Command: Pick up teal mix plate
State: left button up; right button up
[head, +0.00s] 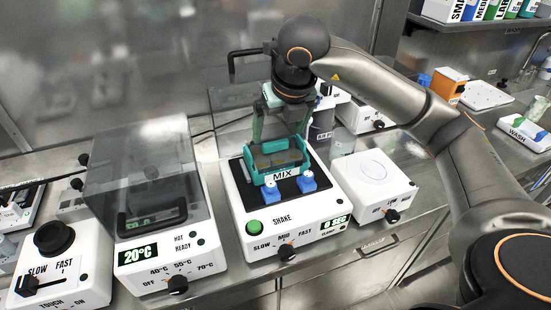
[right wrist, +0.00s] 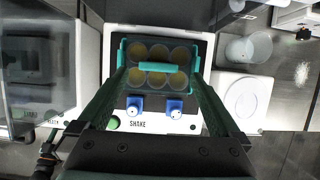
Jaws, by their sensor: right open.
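The teal mix plate (head: 275,160) sits on the black platform of the white shaker (head: 262,232), its MIX label facing front. In the right wrist view the plate (right wrist: 137,82) shows several round wells with yellowish contents and a teal bar handle (right wrist: 158,67) across its middle. My right gripper (head: 281,136) points down over the plate, open. In the right wrist view its two green fingers (right wrist: 158,75) stand on either side of the plate, with the handle between them; I cannot tell whether they touch it.
Two blue clamps (head: 271,191) (head: 307,181) stand at the plate's front edge. A heater with a clear lid (head: 145,165) is close on the left. A white device with a round top (head: 372,168) and a clear beaker (head: 343,142) stand on the right. A metal wall rises behind.

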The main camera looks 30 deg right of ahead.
aim_at(276, 142)
jog(key=x, duration=0.3)
jog(key=shift+a+f, duration=0.1)
jog(key=shift+f, duration=0.05)
jog(key=shift+c, duration=0.2)
grip_shut()
dwell(0.4)
